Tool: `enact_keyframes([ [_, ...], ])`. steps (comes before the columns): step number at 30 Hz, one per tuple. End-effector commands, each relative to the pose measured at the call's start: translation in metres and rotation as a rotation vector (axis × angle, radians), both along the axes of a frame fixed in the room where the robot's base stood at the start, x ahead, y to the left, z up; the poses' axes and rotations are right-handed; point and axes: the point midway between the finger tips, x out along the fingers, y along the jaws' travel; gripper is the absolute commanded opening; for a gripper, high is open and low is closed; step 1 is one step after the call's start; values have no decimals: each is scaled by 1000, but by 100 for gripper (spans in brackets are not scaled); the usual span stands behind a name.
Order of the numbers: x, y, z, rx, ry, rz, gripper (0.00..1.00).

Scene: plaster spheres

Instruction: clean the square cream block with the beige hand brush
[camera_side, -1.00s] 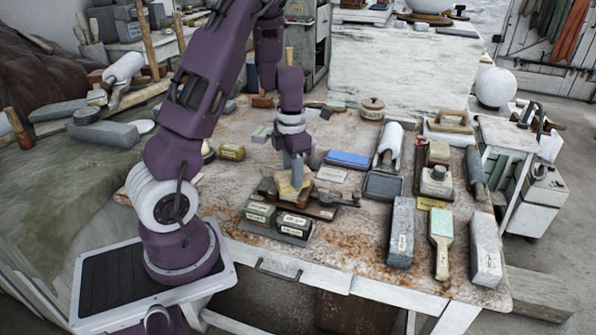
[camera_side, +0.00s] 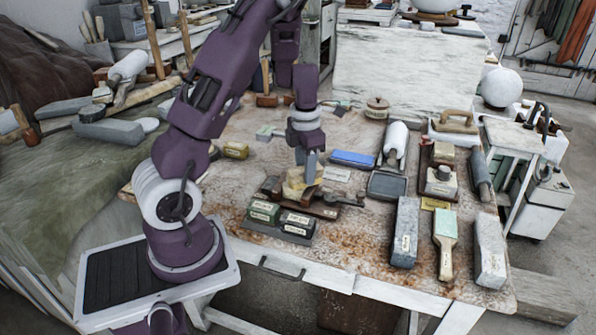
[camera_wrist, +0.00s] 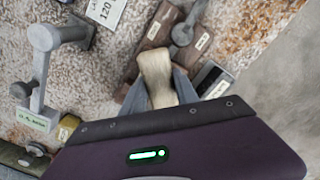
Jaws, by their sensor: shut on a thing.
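My gripper (camera_side: 309,177) points down over the middle of the bench. In the wrist view its grey fingers (camera_wrist: 165,92) are shut on a pale beige piece that flares at its far end, which I take for the beige hand brush (camera_wrist: 154,66). In the side view, a square cream block (camera_side: 296,187) shows at the fingertips, low on a brown wooden base. The brush and block overlap there, and I cannot tell where they touch. No separate cream block is clear in the wrist view.
Green and dark labelled blocks (camera_side: 264,211) stand just in front of the gripper. A clamp-like tool (camera_side: 345,200) lies to its right. A blue block (camera_side: 353,158), a white roller (camera_side: 395,140), grey stone blocks (camera_side: 406,230) and a green-and-wood brush (camera_side: 445,240) fill the right side.

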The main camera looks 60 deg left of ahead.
Motion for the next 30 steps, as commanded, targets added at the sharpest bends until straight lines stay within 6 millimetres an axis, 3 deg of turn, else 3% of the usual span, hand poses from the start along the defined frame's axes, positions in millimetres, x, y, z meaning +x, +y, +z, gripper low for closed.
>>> enact_keyframes([
  [10,3,0,-1,0,0,1,4],
  [30,-40,0,0,0,0,1,4],
])
